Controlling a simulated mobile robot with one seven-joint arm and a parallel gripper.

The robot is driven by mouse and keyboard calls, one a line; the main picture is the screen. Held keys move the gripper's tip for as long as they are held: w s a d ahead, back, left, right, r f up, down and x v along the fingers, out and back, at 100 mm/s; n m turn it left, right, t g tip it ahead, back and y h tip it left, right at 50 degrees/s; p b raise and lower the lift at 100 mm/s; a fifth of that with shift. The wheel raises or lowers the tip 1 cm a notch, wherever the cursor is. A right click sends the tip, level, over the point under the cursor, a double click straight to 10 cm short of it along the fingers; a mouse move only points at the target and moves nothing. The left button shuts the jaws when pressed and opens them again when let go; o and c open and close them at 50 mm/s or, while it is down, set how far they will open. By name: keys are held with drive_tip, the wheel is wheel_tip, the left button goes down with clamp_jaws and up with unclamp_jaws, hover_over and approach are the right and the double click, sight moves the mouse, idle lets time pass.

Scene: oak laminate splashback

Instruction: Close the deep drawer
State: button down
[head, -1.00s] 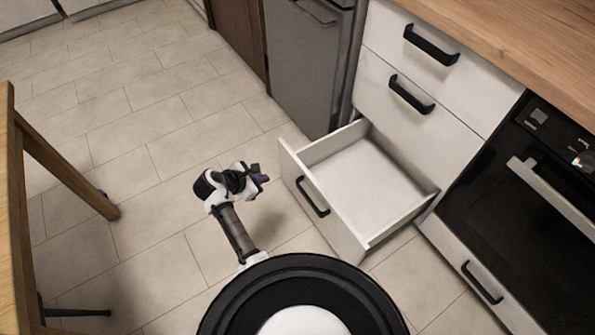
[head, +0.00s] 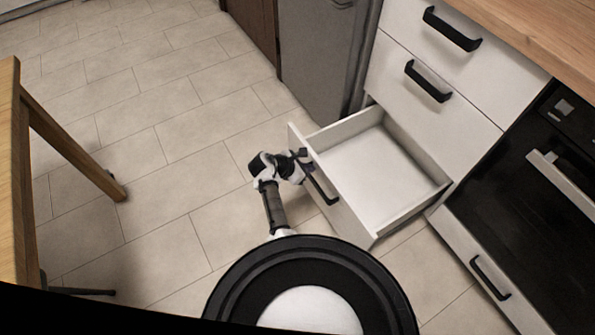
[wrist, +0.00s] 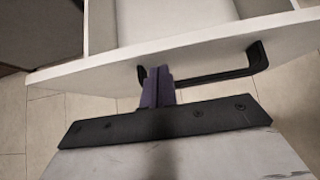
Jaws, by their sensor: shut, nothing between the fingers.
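The deep drawer (head: 376,170) is the bottom drawer of the white unit. It stands pulled out and looks empty inside. Its white front (wrist: 110,66) and black bar handle (wrist: 215,76) show in the wrist view; the handle also shows in the head view (head: 322,189). My gripper (head: 303,160) is at the drawer front, near the handle's far end. In the wrist view its purple fingers (wrist: 158,80) are shut together with nothing between them. The tips are at or very near the front, beside the handle's left end; contact is unclear.
Two shut drawers (head: 435,105) are above the open one. A black oven (head: 535,190) stands to the right and a grey appliance (head: 325,60) to the left. A wooden table (head: 12,180) is at the left edge. The tiled floor (head: 150,150) between is clear.

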drive_tip(key=shift+w+d, duration=0.3)
drive_tip(key=shift+d, duration=0.05)
drive_tip(key=w+d+b, duration=0.5)
drive_tip(key=w+d, duration=0.5)
drive_tip(key=d, duration=0.4)
drive_tip(key=w+d+b, duration=0.5)
drive_tip(key=w+d, duration=0.6)
drive_tip(key=d, duration=0.4)
drive_tip(key=shift+w+r, duration=0.15)
drive_tip(key=shift+r, duration=0.1)
